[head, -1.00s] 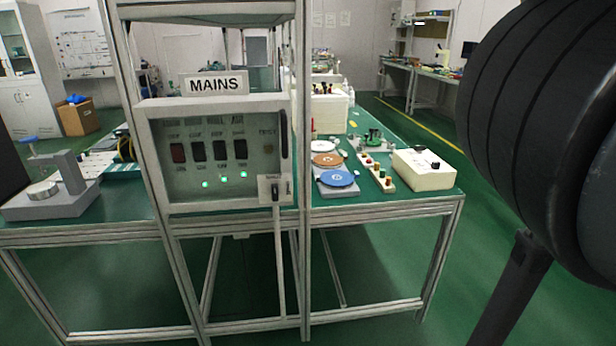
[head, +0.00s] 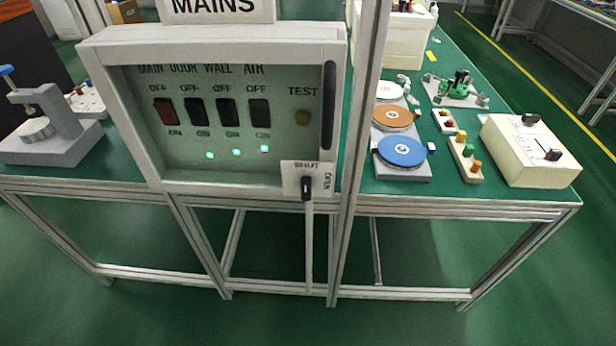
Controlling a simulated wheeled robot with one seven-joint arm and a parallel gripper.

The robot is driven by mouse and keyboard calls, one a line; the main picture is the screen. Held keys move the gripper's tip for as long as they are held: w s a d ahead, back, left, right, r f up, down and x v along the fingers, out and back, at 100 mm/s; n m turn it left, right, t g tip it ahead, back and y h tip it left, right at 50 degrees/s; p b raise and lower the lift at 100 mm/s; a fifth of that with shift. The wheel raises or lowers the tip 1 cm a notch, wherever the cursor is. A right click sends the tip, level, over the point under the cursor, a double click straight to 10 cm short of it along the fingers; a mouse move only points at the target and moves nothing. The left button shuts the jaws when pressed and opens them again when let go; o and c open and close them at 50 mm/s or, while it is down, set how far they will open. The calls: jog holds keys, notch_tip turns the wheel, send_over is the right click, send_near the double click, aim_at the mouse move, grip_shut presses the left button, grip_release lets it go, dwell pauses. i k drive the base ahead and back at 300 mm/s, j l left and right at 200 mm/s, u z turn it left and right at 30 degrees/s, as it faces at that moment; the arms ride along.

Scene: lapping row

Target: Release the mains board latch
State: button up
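The mains board (head: 128,150) is a grey framed box under a MAINS sign (head: 220,8). It is fixed to the aluminium frame in the left-centre of the head view. Its clear front appears closed, with a row of dark rocker switches and one red switch (head: 166,111) behind it. Three green lights glow below the switches. The latch (head: 307,188) is a small black knob on a white plate at the lower right corner, marked SHUT above and OPEN at its right side. The knob stands upright, toward SHUT. My gripper is not in view.
A frame post (head: 357,130) rises just right of the board. On the green bench to the right are discs, including a blue one (head: 401,151), a small button strip (head: 466,158) and a cream box (head: 531,150). A grey stand (head: 50,130) is at left. The floor in front is clear.

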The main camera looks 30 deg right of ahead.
aim_at(306, 182)
jog(key=j+u, duration=0.25)
jog(key=j, duration=0.4)
jog(key=j+u, duration=0.25)
jog(key=j, duration=0.35)
